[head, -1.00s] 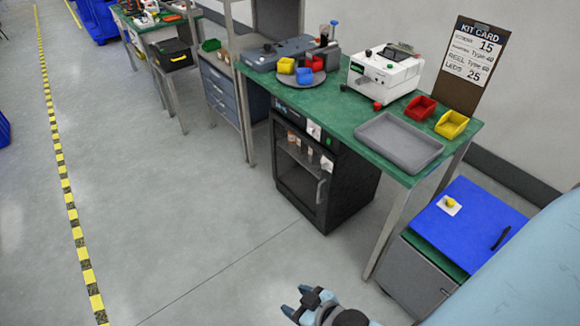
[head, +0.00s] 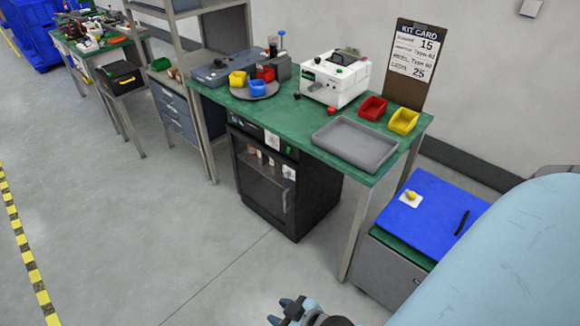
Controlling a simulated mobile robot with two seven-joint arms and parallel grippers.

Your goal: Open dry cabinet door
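The dry cabinet (head: 313,205) is a black box standing on the floor under the green workbench. Its glass-fronted door (head: 262,182) is closed, with a handle (head: 286,200) at the door's right side and small items visible behind the glass. My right gripper (head: 282,311) shows at the bottom edge of the head view, in front of the cabinet and well apart from it. Its fingers appear spread with nothing between them; the lower part is cut off. My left gripper is not in view.
The green workbench (head: 290,128) holds a grey tray (head: 355,144), a white machine (head: 334,78) and coloured bins. Its front leg (head: 354,235) stands right of the cabinet. A blue-topped cabinet (head: 428,215) is at the right. The floor (head: 150,235) before the cabinet is clear.

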